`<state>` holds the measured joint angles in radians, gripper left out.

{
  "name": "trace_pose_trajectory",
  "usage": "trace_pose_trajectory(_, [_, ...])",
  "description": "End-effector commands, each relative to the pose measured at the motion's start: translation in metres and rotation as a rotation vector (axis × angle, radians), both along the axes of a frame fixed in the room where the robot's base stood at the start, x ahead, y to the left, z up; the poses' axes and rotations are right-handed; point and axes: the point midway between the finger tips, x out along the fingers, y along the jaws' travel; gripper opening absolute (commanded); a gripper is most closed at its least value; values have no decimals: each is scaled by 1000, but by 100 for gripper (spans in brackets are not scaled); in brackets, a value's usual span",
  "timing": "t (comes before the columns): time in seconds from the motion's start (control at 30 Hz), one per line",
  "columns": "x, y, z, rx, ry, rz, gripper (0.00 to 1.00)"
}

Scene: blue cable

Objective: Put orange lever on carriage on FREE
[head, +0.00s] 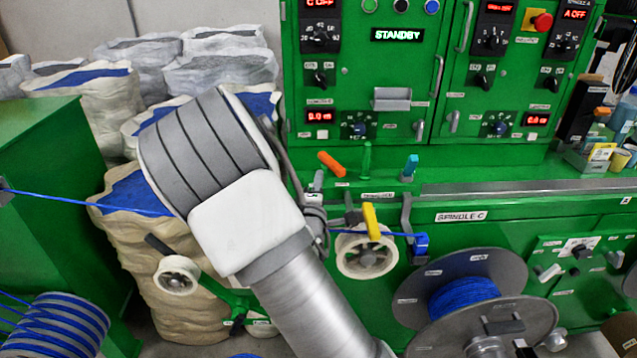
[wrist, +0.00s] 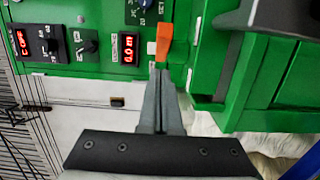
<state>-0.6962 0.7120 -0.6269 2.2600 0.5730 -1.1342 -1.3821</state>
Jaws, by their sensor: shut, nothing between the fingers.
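The orange lever (head: 331,164) stands tilted on the green machine's ledge in the head view, leaning to the upper left. In the wrist view the orange lever (wrist: 163,43) shows right at the tips of my gripper (wrist: 159,72). My gripper's fingers are shut together and hold nothing. The tips look very close to the lever or touching it; I cannot tell which. In the head view my gripper is largely hidden behind my arm. The FREE mark is not readable in either view.
A blue cable (head: 90,201) runs in from the left. The green control cabinet (head: 425,85) rises behind; its display reads STANDBY. Filled sacks (head: 95,90) crowd the left.

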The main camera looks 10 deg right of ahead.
Motion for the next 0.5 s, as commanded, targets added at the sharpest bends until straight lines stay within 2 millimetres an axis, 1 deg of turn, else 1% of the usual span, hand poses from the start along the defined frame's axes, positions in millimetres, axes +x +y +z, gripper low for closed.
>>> trace_pose_trajectory(0.17, [4, -2, 0, -1, 1, -1, 0])
trace_pose_trajectory(0.3, [-27, -2, -1, 0, 3, 0, 0])
trace_pose_trajectory(0.5, [-65, -2, 0, 1, 2, -1, 0])
